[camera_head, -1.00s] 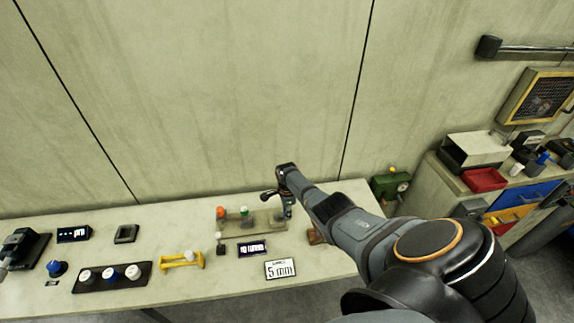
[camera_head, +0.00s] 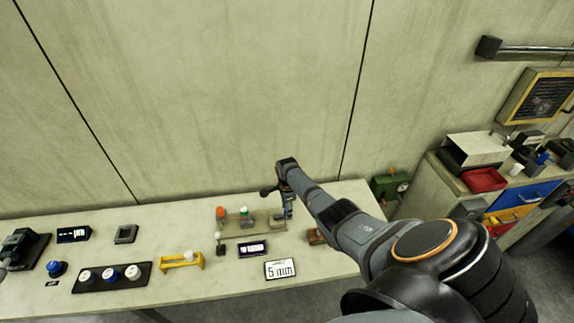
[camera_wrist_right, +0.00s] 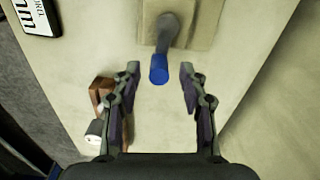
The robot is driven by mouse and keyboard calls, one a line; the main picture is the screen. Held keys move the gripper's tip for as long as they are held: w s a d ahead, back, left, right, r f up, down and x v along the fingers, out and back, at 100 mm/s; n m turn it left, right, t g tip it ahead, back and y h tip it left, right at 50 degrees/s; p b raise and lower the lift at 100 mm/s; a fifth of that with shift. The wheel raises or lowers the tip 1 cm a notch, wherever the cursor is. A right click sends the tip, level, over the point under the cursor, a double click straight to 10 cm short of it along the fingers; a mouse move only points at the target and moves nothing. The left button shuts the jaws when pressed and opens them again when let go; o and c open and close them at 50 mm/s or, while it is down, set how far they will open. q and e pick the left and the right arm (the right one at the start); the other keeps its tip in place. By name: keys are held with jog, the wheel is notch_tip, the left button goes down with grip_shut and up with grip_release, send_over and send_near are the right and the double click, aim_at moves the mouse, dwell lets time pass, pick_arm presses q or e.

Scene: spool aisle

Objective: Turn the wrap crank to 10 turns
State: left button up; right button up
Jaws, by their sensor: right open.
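The wrap crank shows in the right wrist view as a blue knob (camera_wrist_right: 159,69) on a grey arm, on a beige base plate (camera_wrist_right: 203,38). In the head view its base plate (camera_head: 262,228) lies on the bench, with an orange-topped post (camera_head: 220,213) and a green-topped post (camera_head: 244,211). My right gripper (camera_wrist_right: 159,78) is open, with the blue knob in the gap between its fingertips and no clear contact. In the head view the right gripper (camera_head: 288,211) is at the plate's right end, hiding the crank. My left gripper is not in view.
A dark display (camera_head: 254,249) and a "5 mm" card (camera_head: 280,269) lie in front of the plate. A brown block (camera_wrist_right: 101,92) stands near the gripper's left finger in the wrist view. A yellow bracket (camera_head: 182,262) is to the left. The wall rises behind the bench.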

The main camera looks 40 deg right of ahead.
notch_tip(320, 180, up, 10)
dwell(0.3)
jog(key=shift+s+f, duration=0.1)
jog(key=shift+f, duration=0.05)
